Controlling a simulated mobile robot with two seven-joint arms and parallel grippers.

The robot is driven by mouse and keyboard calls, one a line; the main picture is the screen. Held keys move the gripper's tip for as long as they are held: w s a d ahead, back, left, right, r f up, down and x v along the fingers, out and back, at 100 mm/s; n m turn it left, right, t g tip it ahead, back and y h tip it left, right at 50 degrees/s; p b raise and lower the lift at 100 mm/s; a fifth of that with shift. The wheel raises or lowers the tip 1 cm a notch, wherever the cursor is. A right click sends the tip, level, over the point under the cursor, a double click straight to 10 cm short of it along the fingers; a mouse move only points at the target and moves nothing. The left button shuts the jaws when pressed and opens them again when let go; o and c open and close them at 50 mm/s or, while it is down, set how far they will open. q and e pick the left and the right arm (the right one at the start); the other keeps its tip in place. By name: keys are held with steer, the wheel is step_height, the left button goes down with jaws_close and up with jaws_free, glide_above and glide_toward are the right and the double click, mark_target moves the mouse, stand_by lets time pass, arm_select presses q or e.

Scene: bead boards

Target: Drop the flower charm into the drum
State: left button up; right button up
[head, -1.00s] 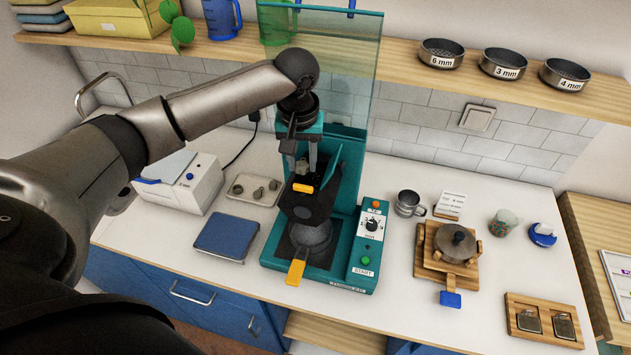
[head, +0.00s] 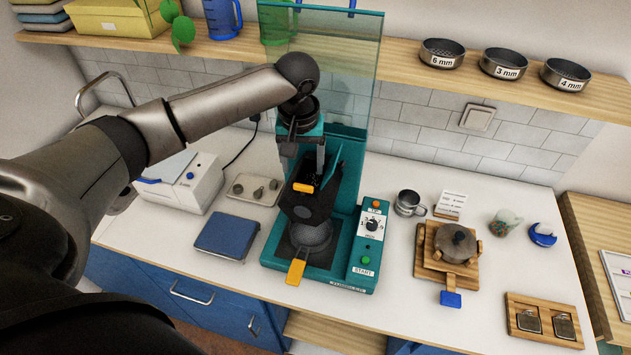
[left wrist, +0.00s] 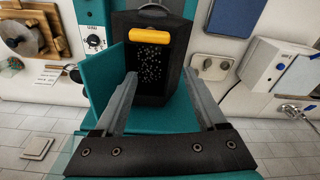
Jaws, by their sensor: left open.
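My left gripper (head: 309,172) is over the teal machine (head: 345,282), just above its black hopper-like part with an orange tab (head: 303,187). In the left wrist view, my left gripper (left wrist: 160,74) has its fingers apart with nothing held between them. Beyond them is the black part (left wrist: 153,94), with pale specks in it and the orange tab across it. A dark rounded drum-like vessel (head: 311,236) sits low in the machine, partly covered by the black part. A pale tray (head: 240,198) holds several small grey pieces; I cannot tell whether one is the flower charm.
A blue pad (head: 228,235) lies left of the machine. A metal cup (head: 408,203), a wooden stand (head: 432,262) and a wooden tray (head: 512,302) with two metal pieces are to the right. A clear teal panel (head: 345,80) rises behind my gripper.

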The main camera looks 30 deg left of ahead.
arm_select(q)
step_height(320, 180, up, 15)
steer(key=s, duration=0.1)
steer(key=shift+s+d, duration=0.35)
steer(key=shift+d, duration=0.05)
